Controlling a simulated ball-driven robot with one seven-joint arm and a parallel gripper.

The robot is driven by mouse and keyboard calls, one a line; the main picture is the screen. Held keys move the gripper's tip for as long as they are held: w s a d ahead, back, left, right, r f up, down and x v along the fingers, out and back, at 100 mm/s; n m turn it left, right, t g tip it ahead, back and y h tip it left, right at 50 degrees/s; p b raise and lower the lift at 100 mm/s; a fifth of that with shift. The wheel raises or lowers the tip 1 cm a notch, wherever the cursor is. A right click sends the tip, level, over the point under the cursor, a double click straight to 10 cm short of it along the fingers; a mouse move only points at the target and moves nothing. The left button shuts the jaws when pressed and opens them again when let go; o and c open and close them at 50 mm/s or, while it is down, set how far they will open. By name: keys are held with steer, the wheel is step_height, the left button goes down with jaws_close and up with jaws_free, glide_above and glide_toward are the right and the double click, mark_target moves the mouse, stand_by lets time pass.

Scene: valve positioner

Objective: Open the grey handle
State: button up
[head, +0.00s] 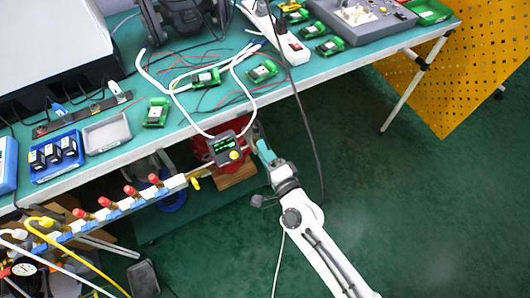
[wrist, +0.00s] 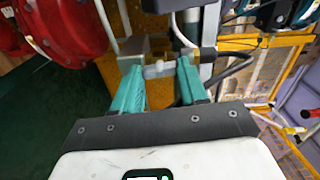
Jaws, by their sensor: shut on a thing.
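My gripper (head: 264,150) is beside the valve positioner box (head: 226,148) with its lit green display, just off the front edge of the bench. In the wrist view its two teal fingers (wrist: 160,80) are shut on a small light-grey handle (wrist: 155,70), which lies crosswise between the fingertips. Grey and brass-coloured fittings (wrist: 134,48) stand just beyond the handle. In the head view the handle is mostly hidden by the fingers, and its exact angle is hard to tell.
A red round body (wrist: 70,30) is close at the left in the wrist view. A pipe manifold with red knobs (head: 132,190) runs to the lower left in the head view. The green bench (head: 330,70) carries several circuit boards and loose cables. Open green floor (head: 430,200) lies to the right.

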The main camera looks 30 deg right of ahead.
steer(key=shift+f+m, duration=0.1)
steer(key=shift+m, duration=0.4)
steer(key=o, duration=1.1)
steer(key=shift+c, duration=0.2)
steer(key=s+b, duration=0.2)
steer(key=s, duration=0.9)
steer(key=shift+w, duration=0.1)
